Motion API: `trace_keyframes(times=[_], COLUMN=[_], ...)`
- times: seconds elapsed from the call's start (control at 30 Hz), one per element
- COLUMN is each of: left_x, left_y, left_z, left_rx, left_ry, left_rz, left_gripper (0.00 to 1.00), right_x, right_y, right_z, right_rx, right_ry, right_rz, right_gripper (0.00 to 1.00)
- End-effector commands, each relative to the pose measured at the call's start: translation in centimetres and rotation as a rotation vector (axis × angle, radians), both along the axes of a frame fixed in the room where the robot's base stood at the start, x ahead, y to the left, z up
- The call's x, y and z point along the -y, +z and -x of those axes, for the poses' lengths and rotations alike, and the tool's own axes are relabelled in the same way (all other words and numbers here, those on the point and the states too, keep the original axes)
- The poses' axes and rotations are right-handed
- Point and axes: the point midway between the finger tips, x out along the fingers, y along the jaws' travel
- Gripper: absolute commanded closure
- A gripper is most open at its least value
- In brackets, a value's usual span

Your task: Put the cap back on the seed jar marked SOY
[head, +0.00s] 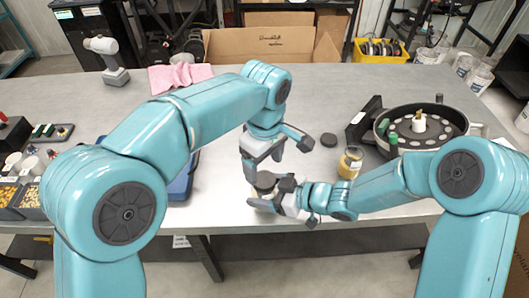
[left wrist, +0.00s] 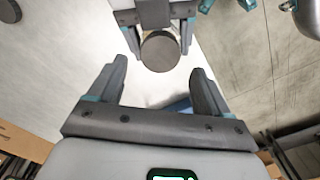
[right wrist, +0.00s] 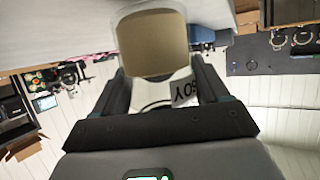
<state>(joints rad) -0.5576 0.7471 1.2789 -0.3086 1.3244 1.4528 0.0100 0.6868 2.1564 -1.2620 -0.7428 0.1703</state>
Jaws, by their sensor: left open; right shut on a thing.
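The seed jar marked SOY (right wrist: 152,45) is held at the upper part of its body by my right gripper (head: 271,195). Its label (right wrist: 185,92) shows upside down in the right wrist view, and tan seeds fill the glass. A dark round disc that looks like its cap (head: 264,179) lies on the jar's top, and it also shows in the left wrist view (left wrist: 160,50). I cannot tell how tightly it sits. My left gripper (head: 265,163) is open and empty, just above the disc, its fingers (left wrist: 164,72) apart around it.
A loose dark disc (head: 329,140) lies on the grey table (head: 330,82), behind a jar of yellow seeds (head: 350,161). A round seed meter (head: 420,125) stands at the right. A blue case (head: 182,182) lies left of my grippers. The table's middle back is clear.

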Motion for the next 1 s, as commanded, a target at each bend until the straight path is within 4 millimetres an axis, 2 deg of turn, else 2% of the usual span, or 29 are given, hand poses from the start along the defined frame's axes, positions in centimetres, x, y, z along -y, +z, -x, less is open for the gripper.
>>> trace_keyframes(times=[0.1,0.3,0.67,0.83,0.87,1.0], left_x=[0.0,0.0,0.0,0.0,0.0,0.0], left_y=[-2.0,-4.0,-4.5,-4.5,-4.5,-4.5], left_z=[0.1,0.1,0.0,0.0,0.0,0.0], left_rx=[-0.004,-0.001,0.001,0.001,0.001,0.001], left_ry=[-0.001,-0.001,0.0,-0.001,-0.001,-0.052], left_rz=[-0.002,-0.001,0.001,0.001,0.001,0.002], left_gripper=[0.22,0.22,0.22,0.74,0.79,0.79], right_x=[0.0,0.0,0.0,0.0,0.0,0.0], right_y=[0.1,0.1,0.1,0.1,0.1,0.1], right_z=[0.0,0.0,0.0,0.0,0.0,0.0], right_rx=[0.001,0.002,0.002,0.002,0.002,0.001], right_ry=[0.0,0.0,0.0,0.0,0.0,0.0], right_rz=[0.0,-0.001,-0.001,-0.001,-0.001,0.0], right_gripper=[1.0,1.0,1.0,1.0,1.0,1.0])
